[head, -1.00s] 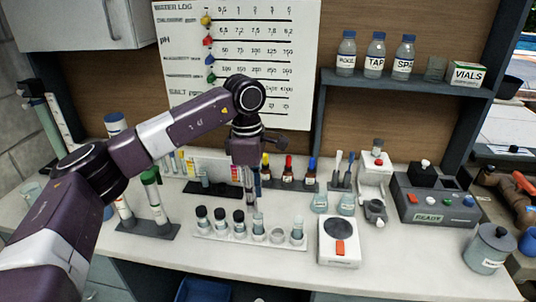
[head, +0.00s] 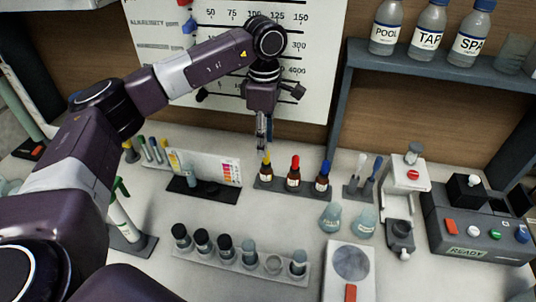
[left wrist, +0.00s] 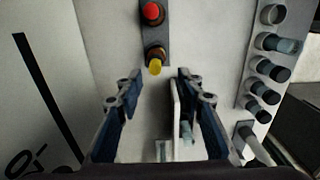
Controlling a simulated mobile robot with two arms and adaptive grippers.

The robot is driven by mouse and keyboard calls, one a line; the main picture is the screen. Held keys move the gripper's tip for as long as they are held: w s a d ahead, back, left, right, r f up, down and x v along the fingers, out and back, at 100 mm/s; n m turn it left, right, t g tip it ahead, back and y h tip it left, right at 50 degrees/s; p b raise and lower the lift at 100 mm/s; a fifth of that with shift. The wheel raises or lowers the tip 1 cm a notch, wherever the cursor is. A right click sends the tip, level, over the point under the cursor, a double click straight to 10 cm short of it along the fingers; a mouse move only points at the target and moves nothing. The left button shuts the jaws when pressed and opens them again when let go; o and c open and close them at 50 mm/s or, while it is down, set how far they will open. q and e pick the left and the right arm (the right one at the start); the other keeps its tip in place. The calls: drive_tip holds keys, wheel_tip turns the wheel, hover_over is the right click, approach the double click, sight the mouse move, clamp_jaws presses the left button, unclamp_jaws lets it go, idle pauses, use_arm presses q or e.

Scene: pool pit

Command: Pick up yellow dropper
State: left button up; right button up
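The yellow dropper (head: 266,168) is a small brown bottle with a yellow top. It stands upright at the left end of a dark holder (head: 284,187), beside a red-topped dropper (head: 294,172) and a blue-topped one (head: 322,177). My left gripper (head: 264,142) points down just above the yellow top in the head view. In the left wrist view the gripper (left wrist: 157,82) is open and empty, and the yellow dropper (left wrist: 155,61) lies just beyond the fingertips, roughly midway between them. My right gripper is not in view.
A color card (head: 215,166) on a dark stand is left of the droppers. A vial rack (head: 235,268) stands in front, with small beakers (head: 331,218) to the right and a wall shelf (head: 425,68) above. Bare white counter lies between holder and rack.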

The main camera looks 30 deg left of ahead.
sight(266, 163)
use_arm(q)
wheel_tip(266, 163, down, 3)
drive_tip(key=shift+w+p, duration=0.15)
drive_tip(key=shift+p, duration=0.9)
drive_tip(key=f, duration=0.3)
drive_tip(key=shift+w+p, duration=0.25)
drive_tip(key=shift+p, duration=0.1)
drive_tip(key=shift+f, duration=0.1)
drive_tip(key=shift+c, duration=0.4)
drive_tip(key=c, duration=0.6)
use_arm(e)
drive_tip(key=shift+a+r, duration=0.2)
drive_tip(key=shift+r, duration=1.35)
